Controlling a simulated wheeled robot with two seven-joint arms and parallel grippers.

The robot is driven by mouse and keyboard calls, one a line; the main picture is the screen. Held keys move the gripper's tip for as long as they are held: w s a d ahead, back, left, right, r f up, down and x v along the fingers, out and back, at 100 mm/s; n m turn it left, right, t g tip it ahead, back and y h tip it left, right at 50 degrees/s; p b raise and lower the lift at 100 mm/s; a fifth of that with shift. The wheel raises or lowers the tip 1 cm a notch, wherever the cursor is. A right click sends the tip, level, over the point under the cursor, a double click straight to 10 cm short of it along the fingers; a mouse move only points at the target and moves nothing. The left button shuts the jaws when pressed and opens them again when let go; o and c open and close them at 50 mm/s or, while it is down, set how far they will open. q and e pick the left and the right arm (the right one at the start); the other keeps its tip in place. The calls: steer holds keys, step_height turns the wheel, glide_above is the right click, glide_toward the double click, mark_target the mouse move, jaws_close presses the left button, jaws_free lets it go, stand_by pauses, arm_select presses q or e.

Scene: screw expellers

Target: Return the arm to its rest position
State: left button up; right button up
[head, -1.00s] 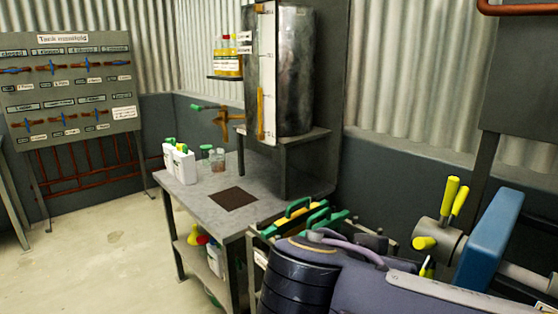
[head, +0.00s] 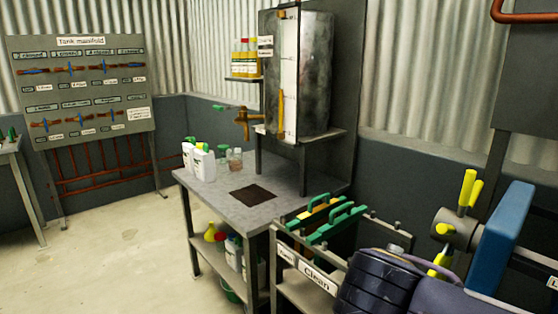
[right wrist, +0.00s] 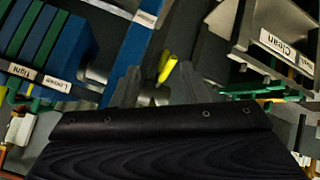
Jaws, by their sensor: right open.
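My right arm (head: 375,285) shows as dark rounded links at the bottom right of the head view, in front of the rack marked "Clean". Its gripper is outside that view. In the right wrist view my right gripper (right wrist: 155,88) is open, with a grey finger on each side and nothing held between them. A yellow handle (right wrist: 167,68) and a grey cylinder show beyond the fingers. My left arm and gripper are not in view.
The "Clean" rack (head: 318,276) with green-handled plates stands close to my right arm. A blue plate machine with yellow levers (head: 467,188) is at the right. A grey bench (head: 215,190) holds white bottles (head: 198,160). The floor (head: 110,250) at the left is clear.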

steer(key=s+f+n+y, duration=0.3)
steer(key=s+f+y, duration=0.8)
steer(key=f, duration=0.4)
step_height(320, 180, up, 19)
steer(key=p, duration=1.9)
steer(key=shift+w+a, duration=0.2)
steer(key=shift+w, duration=0.1)
